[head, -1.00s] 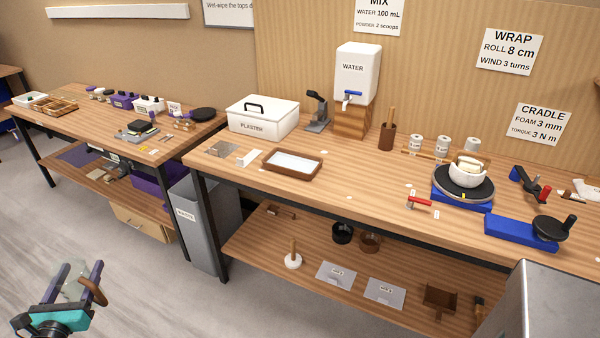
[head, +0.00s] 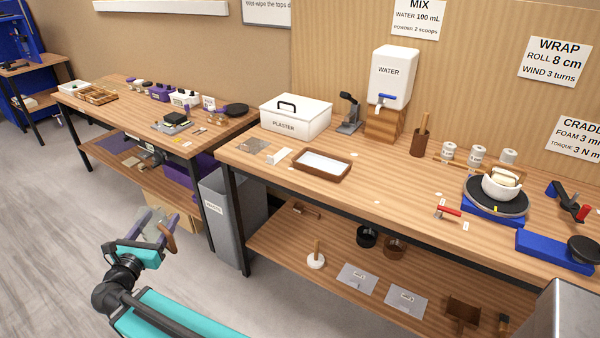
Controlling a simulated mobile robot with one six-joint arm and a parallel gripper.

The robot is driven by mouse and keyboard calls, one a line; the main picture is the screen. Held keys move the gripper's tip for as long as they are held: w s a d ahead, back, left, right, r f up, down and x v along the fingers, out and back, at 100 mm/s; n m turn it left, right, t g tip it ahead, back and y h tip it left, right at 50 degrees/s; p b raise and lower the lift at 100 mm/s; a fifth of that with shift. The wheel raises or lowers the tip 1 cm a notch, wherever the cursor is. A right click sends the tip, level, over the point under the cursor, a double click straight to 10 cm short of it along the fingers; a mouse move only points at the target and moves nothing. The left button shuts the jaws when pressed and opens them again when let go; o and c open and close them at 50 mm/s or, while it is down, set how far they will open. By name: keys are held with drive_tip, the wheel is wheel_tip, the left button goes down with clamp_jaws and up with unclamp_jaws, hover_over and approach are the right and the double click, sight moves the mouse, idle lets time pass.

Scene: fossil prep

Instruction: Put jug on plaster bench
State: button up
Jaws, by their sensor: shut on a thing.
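The jug (head: 153,224) looks clear, with a brown handle. My gripper (head: 154,221) is shut on it, with a dark finger on either side, at the lower left of the head view. The gripper and jug are over open floor, in front of and left of the plaster bench (head: 390,196), and apart from it. The fingers hide part of the jug. The plaster bench is the long wooden table with the white plaster box (head: 296,117) and the white water tank (head: 391,76).
Bare wood shows around the middle and front. A grey bin (head: 227,222) stands between it and the left table (head: 95,114). A lower shelf holds tools.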

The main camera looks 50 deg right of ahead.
drive_tip(key=s+d+r+m+g+h+p, duration=0.15)
drive_tip(key=s+d, duration=0.25)
drive_tip(key=d, duration=0.6)
drive_tip(key=s+d+r+m+g, duration=0.1)
drive_tip(key=s+d+g, duration=0.25)
drive_tip(key=d, duration=0.65)
drive_tip(key=s+d+r+m+g+h+p, duration=0.15)
drive_tip(key=s+d, duration=0.25)
drive_tip(key=d, duration=0.6)
drive_tip(key=s+d+r+m+g+y, duration=0.1)
drive_tip(key=s+d+m+g, duration=0.3)
drive_tip(key=s+d, duration=1.5)
drive_tip(key=s+g, duration=0.2)
drive_tip(key=s, duration=0.2)
drive_tip(key=shift+s+d+r+p, duration=0.25)
drive_tip(key=shift+d+p, duration=0.05)
drive_tip(key=shift+p, duration=0.05)
drive_tip(key=w+d+f, duration=0.1)
drive_tip(key=d, duration=1.4)
drive_tip(key=shift+w+f, duration=0.2)
drive_tip(key=shift+w, duration=0.2)
drive_tip(key=shift+d, duration=0.1)
